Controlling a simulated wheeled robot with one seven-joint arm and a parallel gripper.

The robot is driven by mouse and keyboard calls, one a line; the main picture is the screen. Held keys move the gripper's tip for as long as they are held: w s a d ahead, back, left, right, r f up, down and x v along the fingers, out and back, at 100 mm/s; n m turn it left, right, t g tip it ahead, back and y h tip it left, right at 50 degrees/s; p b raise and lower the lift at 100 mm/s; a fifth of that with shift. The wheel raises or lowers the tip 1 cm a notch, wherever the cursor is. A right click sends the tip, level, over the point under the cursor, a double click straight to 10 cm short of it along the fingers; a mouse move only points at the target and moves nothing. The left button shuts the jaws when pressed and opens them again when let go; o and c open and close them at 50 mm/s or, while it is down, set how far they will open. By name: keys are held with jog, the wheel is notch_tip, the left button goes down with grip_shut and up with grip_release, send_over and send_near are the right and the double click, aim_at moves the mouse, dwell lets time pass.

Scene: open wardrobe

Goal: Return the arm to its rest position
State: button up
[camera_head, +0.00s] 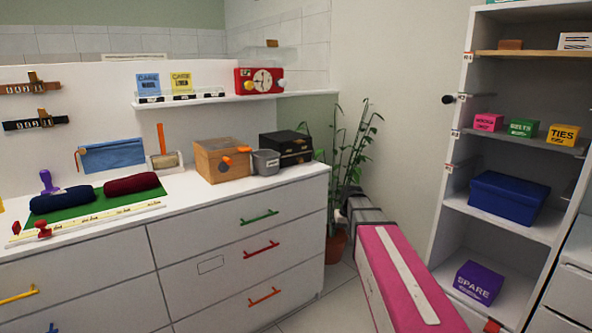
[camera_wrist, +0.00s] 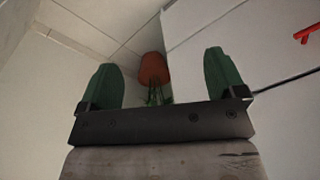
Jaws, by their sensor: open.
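My gripper (camera_wrist: 159,60) shows in the wrist view with its two green fingers spread wide and nothing between them. My arm (camera_head: 395,275), with pink and white covers, reaches from the bottom right of the head view toward the gap between the dresser and the wardrobe. Its grey wrist end is in front of the potted plant, and the fingers are hard to make out there. In the wrist view the plant's orange-brown pot (camera_wrist: 153,68) appears beyond and between the fingers, apart from them.
The white dresser (camera_head: 205,270) stands left of my arm, its drawers shut. The open wardrobe (camera_head: 452,180) is on the right, with a blue box (camera_head: 508,197) and a purple box (camera_head: 479,283) on shelves. The plant (camera_head: 352,150) stands behind my wrist. Some floor shows between the furniture.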

jog(key=s+f, duration=0.5)
jog(key=s, duration=0.5)
jog(key=s+f+m+g+h, duration=0.1)
jog(key=s+f, duration=0.5)
jog(key=s, duration=0.4)
dwell(1.2)
